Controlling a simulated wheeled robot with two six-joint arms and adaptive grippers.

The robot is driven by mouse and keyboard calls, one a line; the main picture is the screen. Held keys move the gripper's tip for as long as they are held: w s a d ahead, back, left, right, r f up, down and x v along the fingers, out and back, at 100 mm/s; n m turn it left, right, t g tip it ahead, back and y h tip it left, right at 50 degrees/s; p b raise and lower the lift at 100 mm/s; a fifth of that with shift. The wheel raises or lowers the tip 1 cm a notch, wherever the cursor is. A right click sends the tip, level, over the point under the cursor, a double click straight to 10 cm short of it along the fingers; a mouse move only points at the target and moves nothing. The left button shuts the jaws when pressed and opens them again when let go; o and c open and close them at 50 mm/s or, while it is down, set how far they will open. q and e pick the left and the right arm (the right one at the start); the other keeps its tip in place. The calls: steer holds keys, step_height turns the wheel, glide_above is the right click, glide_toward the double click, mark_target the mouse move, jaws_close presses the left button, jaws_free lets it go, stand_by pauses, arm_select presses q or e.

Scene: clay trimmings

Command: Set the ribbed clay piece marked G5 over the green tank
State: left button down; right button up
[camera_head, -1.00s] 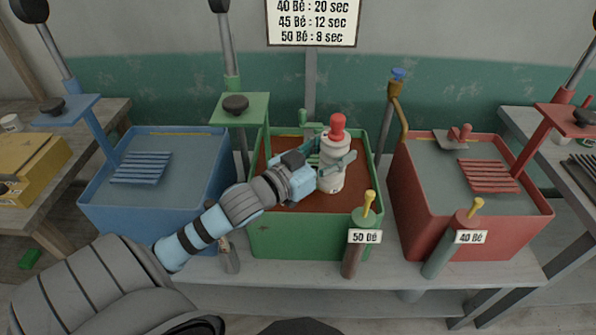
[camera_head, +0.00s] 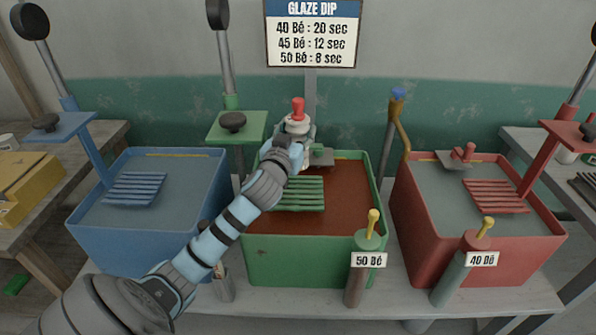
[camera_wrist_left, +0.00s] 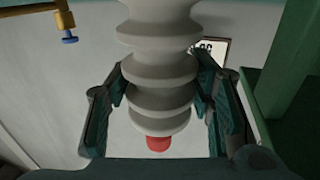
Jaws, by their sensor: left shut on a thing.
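The ribbed clay piece (camera_head: 297,126) is pale, with a red knob on its top, and shows beyond my left wrist at the back of the green tank. My left gripper (camera_wrist_left: 162,105) is shut on the piece, its two pads on either side of the ribs, in the left wrist view (camera_wrist_left: 158,70). No G5 mark can be read. The green tank (camera_head: 300,262) stands in the middle, filled with brown-red liquid. A green slatted rack (camera_head: 303,194) shows in it, partly behind my left arm. My right gripper is not in view.
A blue tank (camera_head: 140,245) stands left and a red tank (camera_head: 480,255) right. A green post with a bracket (camera_head: 237,126) rises close left of my gripper. Tubes tagged 50 Bé (camera_head: 369,260) and 40 Bé (camera_head: 482,259) stand in front.

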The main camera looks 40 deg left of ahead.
arm_select(q)
step_height(320, 180, down, 9)
steer(key=b, duration=0.2)
steer(key=shift+f, duration=0.1)
steer(key=c, duration=0.8)
jaws_free()
steer(key=shift+o, duration=0.2)
steer(key=shift+s+d, duration=0.1)
steer(key=shift+s, duration=0.05)
steer(key=v, duration=1.1)
steer(key=shift+s, duration=0.35)
steer(key=shift+d, duration=0.1)
